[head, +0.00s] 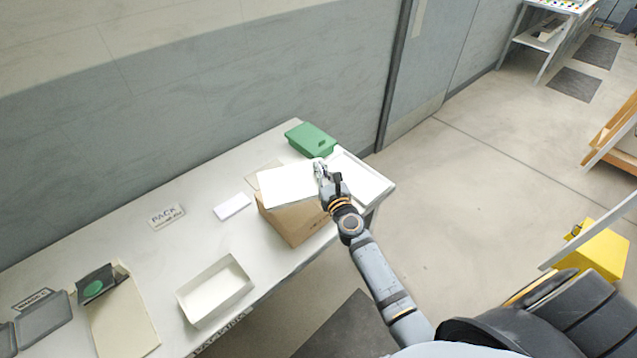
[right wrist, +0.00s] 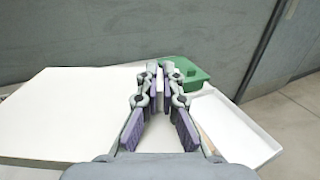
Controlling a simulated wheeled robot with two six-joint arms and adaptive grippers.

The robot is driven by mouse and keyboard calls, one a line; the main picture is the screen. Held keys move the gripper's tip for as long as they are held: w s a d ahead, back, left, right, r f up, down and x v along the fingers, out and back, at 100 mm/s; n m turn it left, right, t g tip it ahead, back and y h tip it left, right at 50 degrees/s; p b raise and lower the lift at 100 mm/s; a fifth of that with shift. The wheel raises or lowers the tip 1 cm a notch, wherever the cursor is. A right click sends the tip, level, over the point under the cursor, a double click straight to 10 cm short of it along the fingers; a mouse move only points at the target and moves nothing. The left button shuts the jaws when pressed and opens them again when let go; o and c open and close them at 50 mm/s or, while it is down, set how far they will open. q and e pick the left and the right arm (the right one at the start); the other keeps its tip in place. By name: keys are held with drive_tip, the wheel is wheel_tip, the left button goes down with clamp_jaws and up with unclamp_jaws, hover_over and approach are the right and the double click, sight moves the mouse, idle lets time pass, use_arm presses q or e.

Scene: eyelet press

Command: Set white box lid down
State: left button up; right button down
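The white box lid (head: 286,184) is a flat white panel over the brown cardboard box in the head view. It fills the left of the right wrist view (right wrist: 65,112). My right gripper (head: 321,170) is at the lid's right edge, its fingers (right wrist: 158,80) closed close together on that edge. I cannot tell whether the lid touches the cardboard box below it. The open white box (head: 216,290) stands empty near the table's front edge. My left gripper is not in view.
The cardboard box (head: 298,222) is partly hidden by the lid. A shallow white tray (right wrist: 238,128) lies right of the gripper, and a green box (head: 311,139) stands behind. A white card (head: 232,207) and a PACK sign (head: 166,216) lie left. Table between them is clear.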

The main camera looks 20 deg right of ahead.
drive_tip(key=w+f+b, duration=0.1)
drive_tip(key=w+d+f+b, duration=0.1)
drive_tip(key=w+f+b, duration=0.1)
drive_tip(key=w+d+f+b, duration=0.1)
drive_tip(key=f+b, duration=0.1)
drive_tip(key=shift+w+d+f, duration=0.1)
drive_tip(key=shift+w+f, duration=0.05)
drive_tip(key=shift+f, duration=0.1)
drive_tip(key=shift+w+f, duration=0.1)
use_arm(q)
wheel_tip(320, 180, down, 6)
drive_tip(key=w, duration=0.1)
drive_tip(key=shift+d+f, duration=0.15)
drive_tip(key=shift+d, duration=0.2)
use_arm(e)
drive_tip(key=shift+w+d, duration=0.1)
